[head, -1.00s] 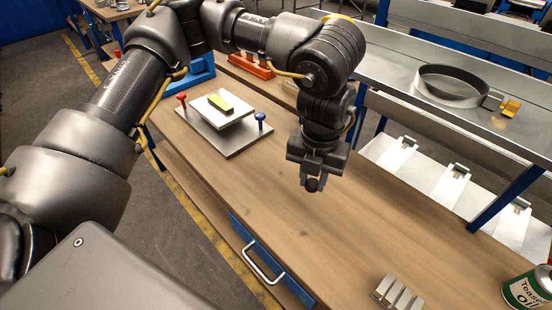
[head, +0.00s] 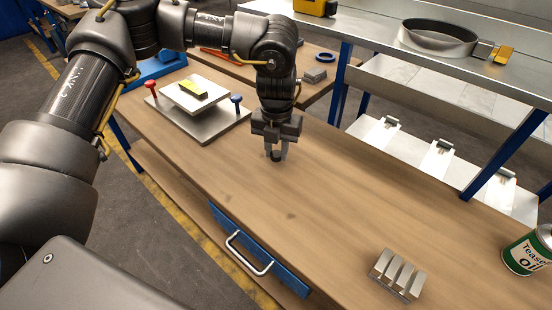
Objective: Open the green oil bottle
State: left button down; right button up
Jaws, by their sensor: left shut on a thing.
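The green oil bottle (head: 527,254), a green and cream can lettered "Teaser Oil", stands on the wooden bench at the right edge of the view. It is partly cut off by the frame, and its top shows only in part. My left gripper (head: 276,153) points down over the middle of the bench, well to the left of the bottle. It is shut on a small dark round piece (head: 275,156) between its fingertips. I cannot tell for sure what this piece is. My right gripper is not in view.
A metal block with slots (head: 397,275) lies near the front edge, left of the bottle. A steel plate fixture (head: 206,125) with red and blue pins stands behind left of my gripper. A blue drawer (head: 259,262) is below the bench edge. The bench between gripper and bottle is clear.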

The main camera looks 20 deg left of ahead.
aim_at(277, 154)
pick_arm(q)
notch_tip(277, 154, down, 2)
jog(key=shift+f+b, duration=0.25)
jog(key=shift+b, duration=0.15)
jog(key=shift+r, duration=0.15)
jog(key=shift+f, duration=0.2)
jog(key=c, duration=1.4)
grip_release()
jog(key=shift+c, duration=0.2)
jog(key=shift+o, duration=1.5)
notch_tip(277, 154, up, 5)
jog(key=p, duration=0.3)
jog(key=shift+f+p, duration=0.2)
jog(key=shift+p, duration=0.15)
notch_tip(277, 154, up, 6)
jog(key=p, duration=0.4)
jog(key=shift+r+p, duration=0.1)
jog(key=shift+p, duration=0.25)
jog(key=shift+r+p, duration=0.55)
jog(key=shift+r, duration=0.25)
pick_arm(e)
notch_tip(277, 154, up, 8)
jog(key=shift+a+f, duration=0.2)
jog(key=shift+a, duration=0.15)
